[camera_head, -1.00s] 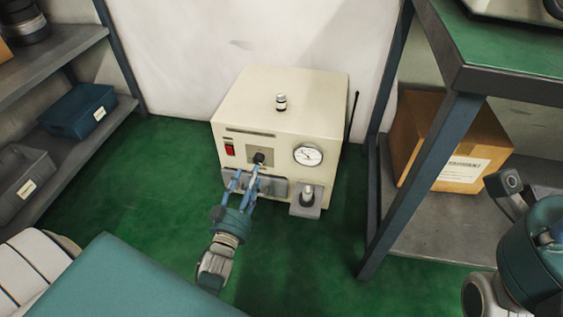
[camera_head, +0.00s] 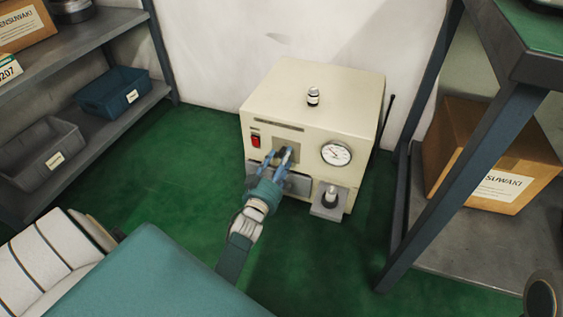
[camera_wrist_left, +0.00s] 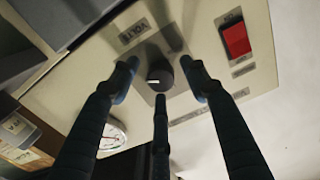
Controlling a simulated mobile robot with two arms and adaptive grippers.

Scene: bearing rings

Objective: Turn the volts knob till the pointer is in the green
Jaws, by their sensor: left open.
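The cream machine (camera_head: 265,107) stands on the green floor. Its dark round knob (camera_wrist_left: 159,75) has a white mark and sits on a grey plate near a VOLTS label (camera_wrist_left: 134,31) in the left wrist view. In the head view my fingers mostly hide the knob. My left gripper (camera_head: 278,158) is open at the machine's front. In the left wrist view its fingers (camera_wrist_left: 160,85) spread around the knob, with gaps visible. The round white gauge (camera_head: 336,154) is right of the knob; its pointer and any green band are too small to read. My right gripper is out of view.
A red switch (camera_head: 256,141) is left of the knob. A grey block with a dark post (camera_head: 329,200) juts out below the gauge. A shelf with a blue bin (camera_head: 113,93) stands left, and a bench leg (camera_head: 425,180) and cardboard box (camera_head: 497,160) stand right.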

